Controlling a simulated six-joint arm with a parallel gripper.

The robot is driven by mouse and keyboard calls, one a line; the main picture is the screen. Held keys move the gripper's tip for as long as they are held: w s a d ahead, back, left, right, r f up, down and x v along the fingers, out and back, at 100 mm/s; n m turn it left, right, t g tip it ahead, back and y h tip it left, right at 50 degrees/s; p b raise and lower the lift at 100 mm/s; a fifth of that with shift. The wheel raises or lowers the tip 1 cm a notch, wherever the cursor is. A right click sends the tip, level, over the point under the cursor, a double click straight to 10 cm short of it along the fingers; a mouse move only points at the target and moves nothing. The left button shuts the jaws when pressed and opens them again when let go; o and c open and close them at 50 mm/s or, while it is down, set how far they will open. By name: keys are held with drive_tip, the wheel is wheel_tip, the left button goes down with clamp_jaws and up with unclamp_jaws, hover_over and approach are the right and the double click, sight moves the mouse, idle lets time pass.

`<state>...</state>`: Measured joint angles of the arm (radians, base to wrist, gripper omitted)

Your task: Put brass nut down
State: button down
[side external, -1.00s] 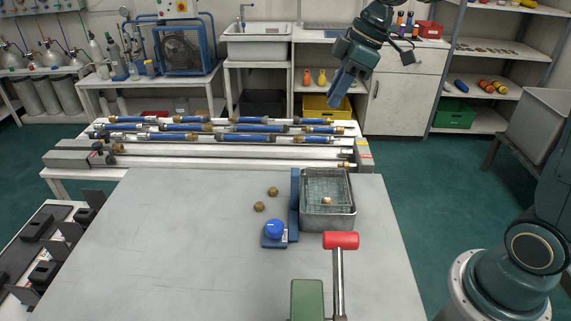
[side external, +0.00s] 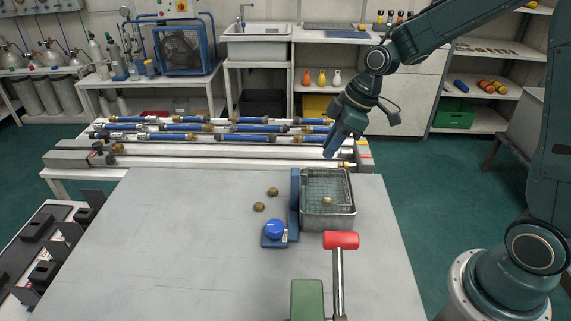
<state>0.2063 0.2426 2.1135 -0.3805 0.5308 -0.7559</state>
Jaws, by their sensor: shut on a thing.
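My gripper (side external: 329,154) is in the air above the back edge of the table, behind the wire basket, pointing down and a little left. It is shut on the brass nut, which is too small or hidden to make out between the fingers. One brass nut (side external: 327,201) sits in the wire basket (side external: 318,182) of the metal tray (side external: 330,222). Two more brass nuts, one (side external: 272,191) farther back and one (side external: 259,207) nearer, lie on the grey table (side external: 180,240) left of the tray.
A blue stand with a round blue knob (side external: 275,229) adjoins the tray's left side. A red-headed mallet (side external: 341,240) and a green block (side external: 307,298) are at the front. Blue-sleeved tubes (side external: 248,138) lie on a rack behind. The table's left side is clear.

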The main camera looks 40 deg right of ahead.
drive_tip(key=shift+f, duration=1.65)
drive_tip(key=shift+f, duration=0.1)
drive_tip(key=shift+f, duration=2.05)
drive_tip(key=shift+f, duration=0.6)
drive_tip(key=c, duration=1.6)
unclamp_jaws()
drive_tip(key=shift+o, duration=0.2)
drive_tip(key=shift+r, duration=0.1)
drive_tip(key=shift+r, duration=0.75)
drive_tip(key=v, duration=1.1)
drive_tip(key=shift+d+r, duration=0.15)
drive_tip(key=shift+r, duration=0.1)
